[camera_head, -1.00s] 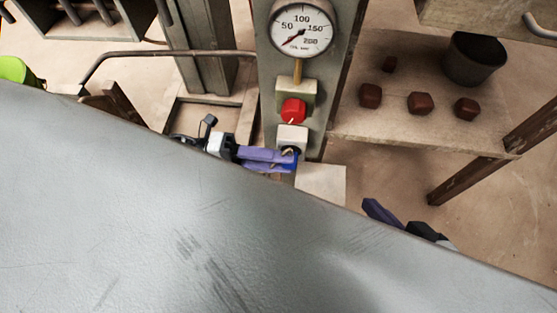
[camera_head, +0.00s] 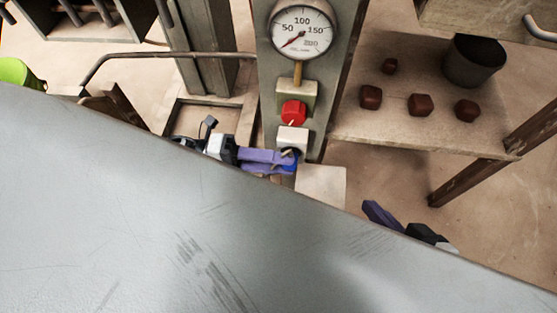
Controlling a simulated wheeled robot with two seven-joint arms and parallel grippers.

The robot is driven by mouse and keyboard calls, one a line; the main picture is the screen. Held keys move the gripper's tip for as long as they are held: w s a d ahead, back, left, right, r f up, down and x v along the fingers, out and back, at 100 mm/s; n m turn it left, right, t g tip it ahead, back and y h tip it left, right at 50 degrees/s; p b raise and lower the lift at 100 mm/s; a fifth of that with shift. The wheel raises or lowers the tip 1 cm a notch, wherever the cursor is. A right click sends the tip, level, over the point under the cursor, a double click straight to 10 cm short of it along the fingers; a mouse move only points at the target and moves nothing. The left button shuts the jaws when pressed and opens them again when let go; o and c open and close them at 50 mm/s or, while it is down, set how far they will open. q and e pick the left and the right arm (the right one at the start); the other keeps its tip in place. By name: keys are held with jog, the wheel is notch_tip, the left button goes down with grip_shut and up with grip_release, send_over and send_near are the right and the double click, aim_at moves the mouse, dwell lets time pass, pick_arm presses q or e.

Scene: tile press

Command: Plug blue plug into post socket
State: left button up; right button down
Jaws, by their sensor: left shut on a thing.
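The post (camera_head: 320,80) stands upright in the middle, with a gauge at its top and a red knob below. The pale socket box (camera_head: 292,138) is on the post under the red knob. My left gripper (camera_head: 286,162) comes in from the left with purple fingers shut on the blue plug (camera_head: 291,166). The plug is right below the socket box's front; the fingers hide part of it, and I cannot tell whether it is inside the socket. My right gripper (camera_head: 378,214) shows only partly beyond the grey surface at the right, apart from the post; its opening is not clear.
A large grey surface fills the lower foreground and hides much below. A shelf (camera_head: 400,135) at the right holds several dark red blocks and a dark bucket (camera_head: 474,62). A pale block (camera_head: 322,185) is beneath the socket. A bent pipe (camera_head: 170,54) runs at the left.

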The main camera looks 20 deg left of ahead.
pick_arm(q)
jog(key=shift+w+a, duration=0.15)
jog(key=shift+w, duration=0.25)
dwell(0.3)
jog(key=o, duration=1.1)
jog(key=shift+o, duration=0.2)
